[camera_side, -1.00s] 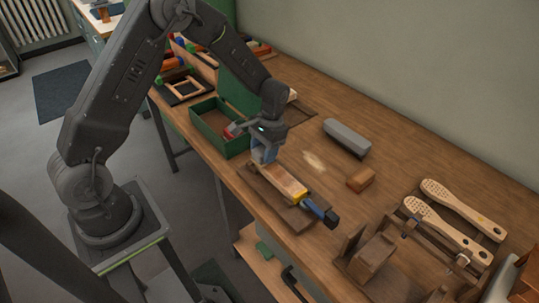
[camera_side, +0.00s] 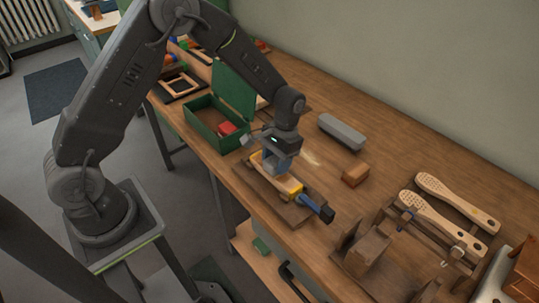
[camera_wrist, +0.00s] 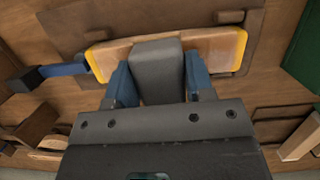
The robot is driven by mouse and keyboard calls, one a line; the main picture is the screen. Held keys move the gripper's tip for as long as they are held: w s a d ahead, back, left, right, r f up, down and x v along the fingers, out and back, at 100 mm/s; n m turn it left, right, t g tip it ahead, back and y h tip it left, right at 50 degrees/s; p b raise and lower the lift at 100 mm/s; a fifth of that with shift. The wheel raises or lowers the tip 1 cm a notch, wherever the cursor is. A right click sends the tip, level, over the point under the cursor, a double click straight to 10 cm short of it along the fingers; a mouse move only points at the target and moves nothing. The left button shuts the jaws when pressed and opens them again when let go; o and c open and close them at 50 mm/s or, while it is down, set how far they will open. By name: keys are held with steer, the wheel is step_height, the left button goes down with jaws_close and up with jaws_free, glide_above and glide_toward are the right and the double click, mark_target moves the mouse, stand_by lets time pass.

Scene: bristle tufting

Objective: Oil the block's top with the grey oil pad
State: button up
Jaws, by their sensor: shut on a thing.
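My gripper (camera_side: 277,166) is shut on the grey oil pad, which shows between the blue fingers in the wrist view (camera_wrist: 157,76). The pad is over the middle of the block's top. I cannot tell for certain whether it touches. The wooden block (camera_side: 291,188) has yellow edging at its ends and lies flat on a dark wooden board (camera_side: 299,216). In the wrist view the block (camera_wrist: 112,55) runs left to right behind the pad. A clamp with a blue handle (camera_side: 317,207) is at its near end.
A green open box (camera_side: 201,116) with a red block stands at the left. A long grey block (camera_side: 342,132) and a small brown block (camera_side: 355,174) lie behind the board. Perforated wooden brush bodies (camera_side: 455,202) and a wooden fixture (camera_side: 364,250) are at the right.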

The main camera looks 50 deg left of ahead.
mark_target(293, 190)
steer(key=shift+d, duration=3.9)
steer(key=shift+d+r, duration=0.1)
steer(key=shift+r, duration=0.05)
steer(key=s+v, duration=0.1)
steer(key=v, duration=0.6)
steer(key=shift+s+r, duration=0.4)
steer(key=shift+r, duration=0.1)
